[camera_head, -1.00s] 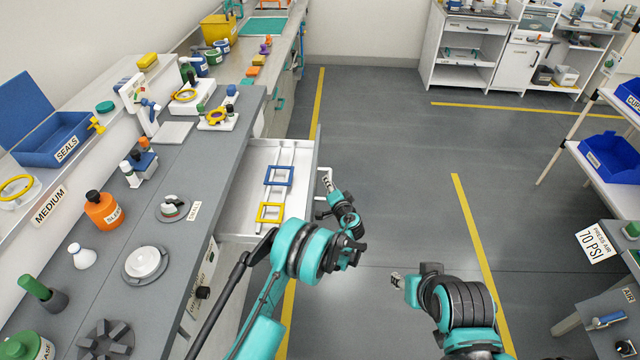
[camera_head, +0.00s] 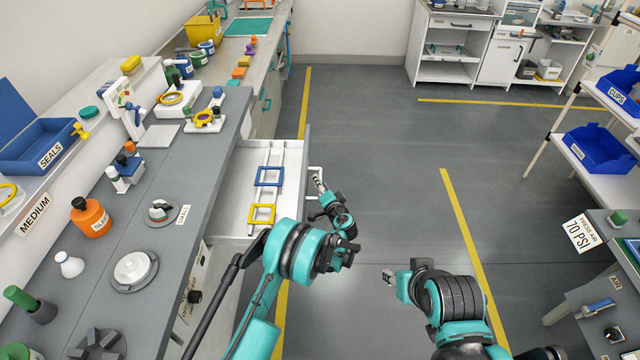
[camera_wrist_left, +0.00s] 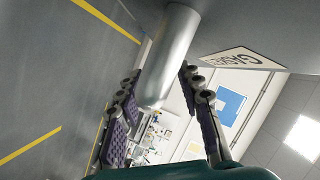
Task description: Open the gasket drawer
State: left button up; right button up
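The gasket drawer (camera_head: 237,220) stands pulled out from the bench in the head view, its white interior exposed. A blue square frame (camera_head: 268,184) and a yellow square frame (camera_head: 262,222) lie inside it on pale rails. My left gripper (camera_head: 319,183) is at the handle on the drawer's outer front. In the left wrist view the thick grey handle bar (camera_wrist_left: 168,55) passes between my fingers (camera_wrist_left: 165,100), which sit close on both sides of it. A label reading GASKET (camera_wrist_left: 240,60) shows beside it. My right gripper (camera_head: 388,277) is over the floor, apart from the drawer; its fingers are too small to judge.
The grey bench (camera_head: 150,270) at left carries bottles, fixtures and a blue SEALS bin (camera_head: 40,145). The floor right of the drawer is clear. Shelves with blue bins (camera_head: 598,148) and a 70 PSI station (camera_head: 582,233) stand at right.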

pick_arm(q)
jog(key=v, duration=1.1)
